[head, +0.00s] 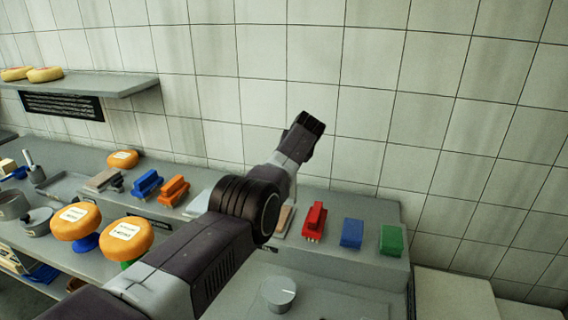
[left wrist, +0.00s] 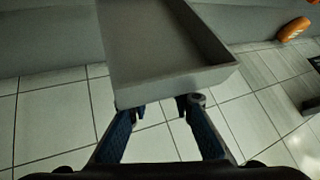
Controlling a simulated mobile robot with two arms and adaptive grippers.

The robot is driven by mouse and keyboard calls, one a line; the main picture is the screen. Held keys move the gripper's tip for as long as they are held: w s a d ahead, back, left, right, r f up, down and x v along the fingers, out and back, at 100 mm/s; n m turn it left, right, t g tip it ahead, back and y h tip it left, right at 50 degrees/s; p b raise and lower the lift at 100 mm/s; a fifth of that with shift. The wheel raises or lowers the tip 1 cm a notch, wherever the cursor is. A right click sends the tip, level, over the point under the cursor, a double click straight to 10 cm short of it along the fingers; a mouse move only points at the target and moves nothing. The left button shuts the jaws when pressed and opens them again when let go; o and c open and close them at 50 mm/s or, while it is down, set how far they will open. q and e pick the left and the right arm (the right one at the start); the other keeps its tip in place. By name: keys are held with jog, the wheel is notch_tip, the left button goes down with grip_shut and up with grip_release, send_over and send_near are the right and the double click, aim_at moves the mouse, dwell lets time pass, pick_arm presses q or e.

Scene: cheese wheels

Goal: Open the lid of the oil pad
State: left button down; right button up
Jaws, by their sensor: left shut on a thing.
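My left gripper (head: 305,125) is raised in front of the tiled wall, above the back of the counter, in the head view. In the left wrist view its blue fingers (left wrist: 160,112) are shut on the edge of a shallow grey tray-shaped piece (left wrist: 185,83) with a raised rim. I cannot tell for sure whether this is the oil pad's lid. It is not visible in the head view. A tan pad (head: 284,220) on the counter is partly hidden behind my arm; I cannot tell if it is the oil pad. My right gripper is out of view.
A red brush (head: 314,220), a blue block (head: 351,233) and a green block (head: 392,240) stand on the raised ledge right of my arm. Orange cheese wheels (head: 126,239) are at left. A wall shelf (head: 115,86) is at upper left. A grey knob (head: 278,293) is in front.

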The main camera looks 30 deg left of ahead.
pick_arm(q)
jog(key=shift+w+d+r, duration=0.15)
jog(key=shift+w+d, duration=0.1)
jog(key=shift+d, duration=0.15)
dwell(0.5)
jog(key=c, duration=2.3)
grip_release()
jog(key=o, duration=0.6)
jog(key=shift+w+d, duration=0.2)
jog(key=shift+d, duration=0.1)
jog(key=shift+s+a, duration=0.25)
jog(key=shift+a, duration=0.15)
jog(key=shift+d, duration=0.1)
jog(key=shift+v, duration=1.1)
jog(key=v, duration=0.9)
jog(key=shift+s+d+r, duration=0.2)
